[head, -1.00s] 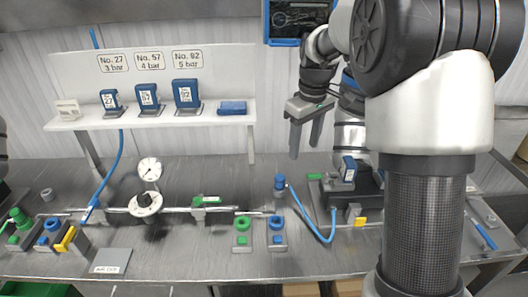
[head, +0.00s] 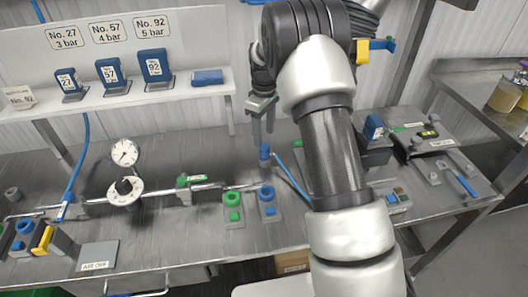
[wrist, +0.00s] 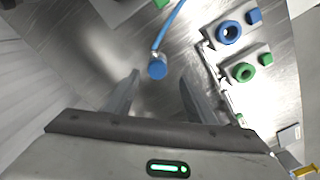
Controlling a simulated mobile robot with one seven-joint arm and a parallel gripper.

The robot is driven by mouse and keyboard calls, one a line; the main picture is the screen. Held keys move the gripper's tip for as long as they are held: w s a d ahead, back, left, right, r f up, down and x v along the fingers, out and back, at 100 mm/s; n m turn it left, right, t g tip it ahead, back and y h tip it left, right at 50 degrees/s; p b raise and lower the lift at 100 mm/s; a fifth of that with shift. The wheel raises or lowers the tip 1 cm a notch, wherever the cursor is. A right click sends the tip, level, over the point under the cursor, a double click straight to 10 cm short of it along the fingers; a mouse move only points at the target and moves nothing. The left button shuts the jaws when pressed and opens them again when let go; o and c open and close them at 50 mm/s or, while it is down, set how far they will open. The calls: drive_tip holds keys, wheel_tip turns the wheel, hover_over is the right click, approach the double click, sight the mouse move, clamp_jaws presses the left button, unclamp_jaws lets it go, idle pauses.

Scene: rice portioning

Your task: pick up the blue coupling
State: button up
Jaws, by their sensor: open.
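The blue coupling (head: 265,152) stands upright on the grey bench at the end of a blue hose (head: 290,178). My gripper (head: 263,130) is open and points down, just above the coupling in the head view. In the wrist view the round blue top of the coupling (wrist: 157,69) shows between and slightly beyond the two fingertips (wrist: 159,79). The fingers do not appear to touch it. The exact height gap is hard to judge.
A green-ringed socket (head: 233,198) and a blue-ringed socket (head: 267,194) stand in front of the coupling. A pipe with a gauge (head: 125,153) runs left. A shelf (head: 180,94) with blue numbered blocks is behind. The bench behind the pipe is clear.

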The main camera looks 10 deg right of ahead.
sight(265, 146)
wheel_tip(265, 146, down, 8)
drive_tip(key=shift+w+d+r+p, duration=0.1)
drive_tip(key=shift+w+d+p, duration=0.05)
drive_tip(key=shift+p, duration=0.3)
drive_tip(key=c, duration=1.2)
wheel_tip(265, 146, up, 10)
drive_tip(key=shift+r, duration=0.2)
drive_tip(key=shift+c, duration=0.2)
